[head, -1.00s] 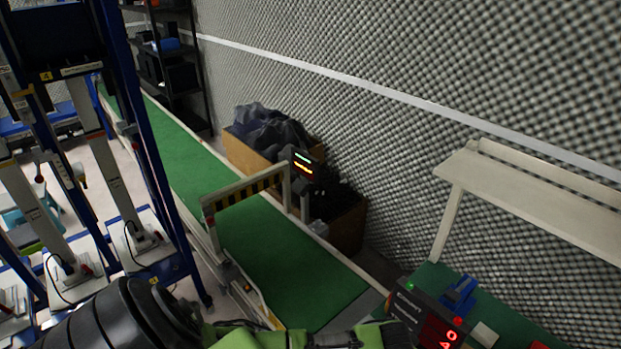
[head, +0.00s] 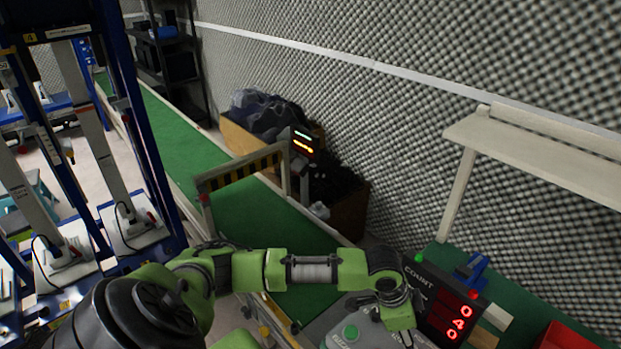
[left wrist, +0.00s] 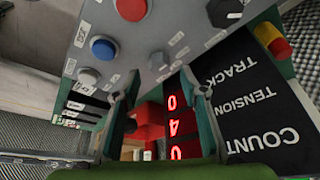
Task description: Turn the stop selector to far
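A grey control panel (left wrist: 150,40) fills the top of the left wrist view. The small labels are too blurred to tell which knob is the stop selector. My left gripper (left wrist: 160,90) is open, its fingers spread just short of the panel's lower edge, with nothing held. In the head view my green left arm reaches right, over the grey panel (head: 340,338). My right gripper is out of view.
A black COUNT display (head: 440,300) with red digits stands right of the panel. A red-and-yellow stop button (left wrist: 272,40) is at its edge. A green conveyor (head: 255,222) with a striped gate (head: 240,168) runs behind. A pale shelf (head: 540,150) stands at right.

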